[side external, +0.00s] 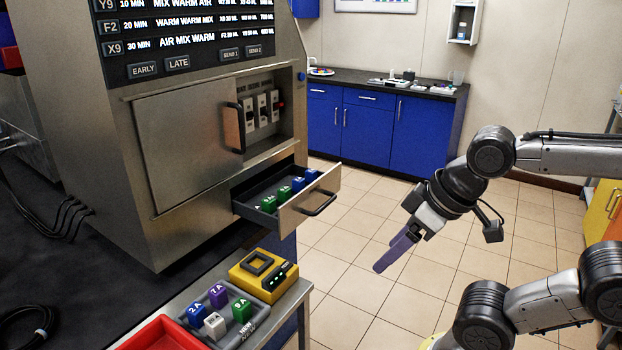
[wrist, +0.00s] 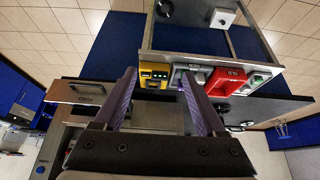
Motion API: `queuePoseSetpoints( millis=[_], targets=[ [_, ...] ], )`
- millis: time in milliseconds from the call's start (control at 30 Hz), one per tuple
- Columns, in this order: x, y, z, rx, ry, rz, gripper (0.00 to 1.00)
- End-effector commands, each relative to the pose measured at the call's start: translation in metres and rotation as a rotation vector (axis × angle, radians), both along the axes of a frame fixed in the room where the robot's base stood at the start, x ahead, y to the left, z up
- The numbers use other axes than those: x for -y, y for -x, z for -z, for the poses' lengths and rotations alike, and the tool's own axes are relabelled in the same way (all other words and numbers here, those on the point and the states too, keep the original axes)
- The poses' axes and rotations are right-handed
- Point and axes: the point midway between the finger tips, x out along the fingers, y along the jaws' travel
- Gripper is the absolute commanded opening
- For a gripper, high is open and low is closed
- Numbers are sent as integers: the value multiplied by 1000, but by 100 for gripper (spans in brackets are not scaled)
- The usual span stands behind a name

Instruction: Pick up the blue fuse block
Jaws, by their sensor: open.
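A blue fuse block (side external: 195,313) marked 2A sits in the grey NEW tray (side external: 258,322), beside purple, white and green blocks. Two more blue blocks (side external: 298,184) sit in the open drawer (side external: 325,186) with several green ones. My gripper (side external: 388,260) hangs in free air to the right of the drawer and tray, well apart from both. In the wrist view its purple fingers (wrist: 160,90) are spread with nothing between them. The NEW tray is partly hidden there behind the right finger, and I cannot make out the blue block.
A yellow device (side external: 265,274) stands beside the NEW tray on a metal side table. A red tray (side external: 163,335) is at the table's near end. The steel cabinet (side external: 185,140) has a handled door, with switches showing beside it. The floor under my gripper is clear.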

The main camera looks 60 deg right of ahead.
Motion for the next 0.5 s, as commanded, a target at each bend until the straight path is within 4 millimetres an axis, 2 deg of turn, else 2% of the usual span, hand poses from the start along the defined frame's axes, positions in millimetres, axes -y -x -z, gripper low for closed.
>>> queuePoseSetpoints(
  millis=[300, 367, 500],
  targets=[
    [2, -3, -2, -4, 12, -10, 72],
    [5, -9, -6, -16, 37, -27, 72],
    [21, -38, -21, -70, 160, -122, 72]
  ],
)
